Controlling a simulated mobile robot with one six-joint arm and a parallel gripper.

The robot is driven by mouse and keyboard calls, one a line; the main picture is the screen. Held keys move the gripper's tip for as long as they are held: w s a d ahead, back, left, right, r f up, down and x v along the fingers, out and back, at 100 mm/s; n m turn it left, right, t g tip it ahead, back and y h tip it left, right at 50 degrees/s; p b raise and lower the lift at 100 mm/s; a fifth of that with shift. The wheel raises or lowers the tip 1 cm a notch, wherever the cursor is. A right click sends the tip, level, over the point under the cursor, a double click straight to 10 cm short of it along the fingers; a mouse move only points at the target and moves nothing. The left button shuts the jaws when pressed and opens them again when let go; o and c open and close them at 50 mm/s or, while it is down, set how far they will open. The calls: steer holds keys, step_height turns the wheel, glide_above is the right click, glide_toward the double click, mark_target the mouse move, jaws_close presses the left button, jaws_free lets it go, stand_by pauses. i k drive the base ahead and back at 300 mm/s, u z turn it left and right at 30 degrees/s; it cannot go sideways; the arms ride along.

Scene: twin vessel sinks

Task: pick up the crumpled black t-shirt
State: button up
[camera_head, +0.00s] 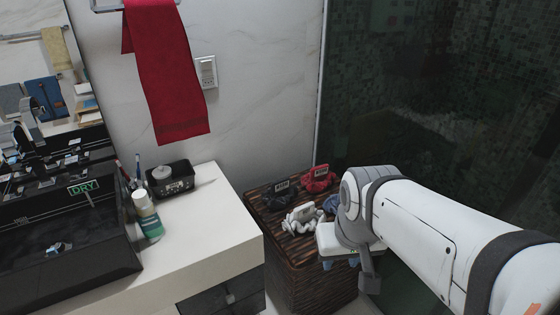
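The crumpled black t-shirt (280,198) lies in a dark heap at the back left of a slatted dark wood stand (262,222). A small pale-lettered tag shows on top of it. My gripper (340,264) is at the front right of the stand, to the right of the black t-shirt and nearer the camera, apart from it. Its bluish fingers show only in part below the white wrist, so I cannot tell their opening.
On the stand, a red cloth (319,180) lies behind right, a white cloth (303,221) in front, and a blue cloth (330,206) beside my arm. The white counter (205,235) stands left, with a green-white bottle (147,213) and black box (171,179). A red towel (165,75) hangs above.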

mark_target(281, 194)
steer(key=u, duration=0.15)
steer(key=i, duration=0.9)
steer(key=z, duration=0.05)
